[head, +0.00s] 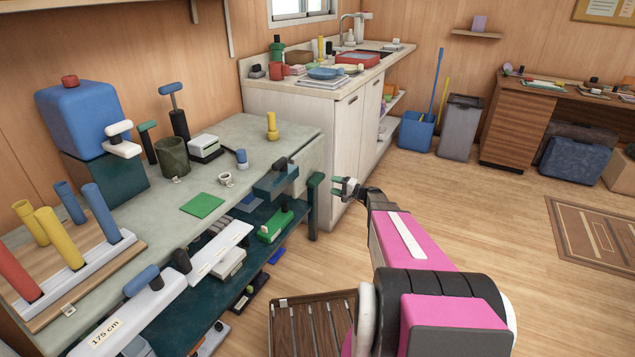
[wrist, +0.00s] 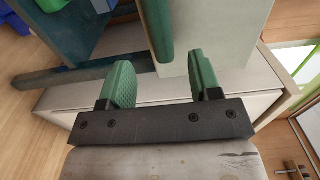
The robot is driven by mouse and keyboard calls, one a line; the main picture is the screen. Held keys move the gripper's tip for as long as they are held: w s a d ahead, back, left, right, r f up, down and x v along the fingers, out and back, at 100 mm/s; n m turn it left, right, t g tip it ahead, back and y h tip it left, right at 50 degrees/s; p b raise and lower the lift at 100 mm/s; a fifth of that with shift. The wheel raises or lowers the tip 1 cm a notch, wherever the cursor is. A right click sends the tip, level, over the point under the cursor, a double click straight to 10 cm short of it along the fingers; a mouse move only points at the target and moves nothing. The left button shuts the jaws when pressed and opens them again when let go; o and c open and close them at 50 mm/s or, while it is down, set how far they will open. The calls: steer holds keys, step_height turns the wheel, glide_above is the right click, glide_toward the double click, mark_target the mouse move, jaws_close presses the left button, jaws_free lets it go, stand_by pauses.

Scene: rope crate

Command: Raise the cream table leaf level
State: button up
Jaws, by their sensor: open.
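The cream table leaf (head: 308,165) hangs down at the right end of the long workbench (head: 252,130). In the wrist view, a pale panel (wrist: 222,28) that looks like this leaf is at the top, beside a green post (wrist: 155,28). My gripper (head: 338,186) is just right of the leaf and the green bench leg in the head view. In the wrist view, my gripper (wrist: 163,78) has its green fingers apart with nothing held between them. The right finger appears close to the panel's lower edge; I cannot tell whether they touch.
A pale kitchen cabinet (head: 292,105) stands behind the leaf. Tools, cups and blocks crowd the bench top, and its lower shelf (head: 185,295) holds more items. A dark slatted wooden piece (head: 312,325) is low in front. The wooden floor at right is mostly open.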

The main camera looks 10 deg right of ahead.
mark_target(321, 181)
steer(key=x, duration=0.9)
steer(key=shift+s, duration=0.1)
jaws_close()
